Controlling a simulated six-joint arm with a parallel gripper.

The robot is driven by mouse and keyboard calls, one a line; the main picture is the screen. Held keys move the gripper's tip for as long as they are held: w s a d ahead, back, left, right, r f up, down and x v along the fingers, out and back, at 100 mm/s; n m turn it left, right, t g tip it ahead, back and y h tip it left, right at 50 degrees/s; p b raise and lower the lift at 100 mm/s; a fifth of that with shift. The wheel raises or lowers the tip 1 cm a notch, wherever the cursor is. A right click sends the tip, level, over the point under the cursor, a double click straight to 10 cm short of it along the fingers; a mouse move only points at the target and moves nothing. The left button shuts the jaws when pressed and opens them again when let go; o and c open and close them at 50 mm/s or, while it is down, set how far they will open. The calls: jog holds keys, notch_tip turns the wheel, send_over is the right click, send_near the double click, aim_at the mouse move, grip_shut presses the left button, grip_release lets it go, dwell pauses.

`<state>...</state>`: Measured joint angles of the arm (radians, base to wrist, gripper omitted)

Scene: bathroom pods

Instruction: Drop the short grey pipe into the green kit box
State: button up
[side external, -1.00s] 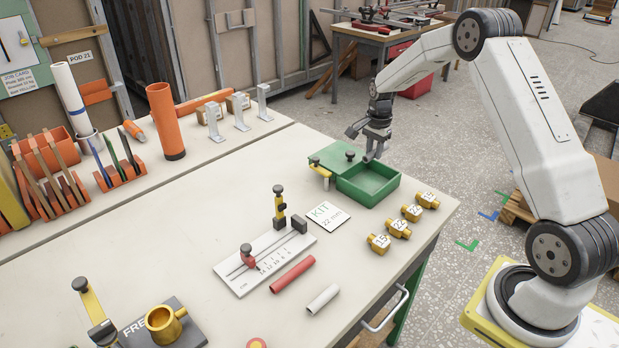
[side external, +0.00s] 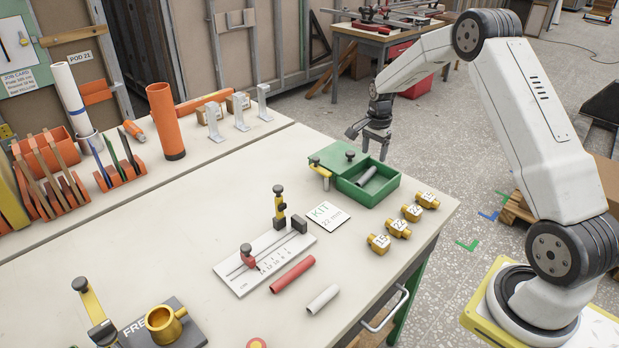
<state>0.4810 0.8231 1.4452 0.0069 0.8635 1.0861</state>
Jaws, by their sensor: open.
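The short grey pipe (side external: 367,176) lies tilted inside the open compartment of the green kit box (side external: 372,200), in the side external view. My gripper (side external: 375,153) is just above the box, fingers pointing down, open and empty, apart from the pipe. The left part of the box is covered by a green lid with a dark knob (side external: 350,156). A second light grey-white pipe (side external: 322,299) lies on the table near the front edge.
A red pipe (side external: 292,275) and a white measuring jig (side external: 262,265) lie on the table. Several brass fittings (side external: 398,228) stand right of the KIT card (side external: 328,217).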

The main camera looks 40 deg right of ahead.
notch_tip(320, 180, up, 8)
jog(key=shift+f, duration=0.25)
dwell(0.6)
jog(key=s+a+n+t, duration=0.1)
jog(key=s+a+n, duration=0.25)
jog(key=a, duration=0.35)
jog(key=s+a+n, duration=0.3)
jog(key=a+n, duration=0.2)
jog(key=a, duration=0.2)
jog(key=s+a+f+n+t, duration=0.1)
jog(key=s+a+f+n, duration=0.1)
jog(key=s+a+n, duration=0.7)
jog(key=s+a, duration=0.1)
jog(key=s, duration=0.3)
jog(key=shift+a, duration=0.35)
jog(key=shift+w+n, duration=0.1)
jog(key=shift+n, duration=0.15)
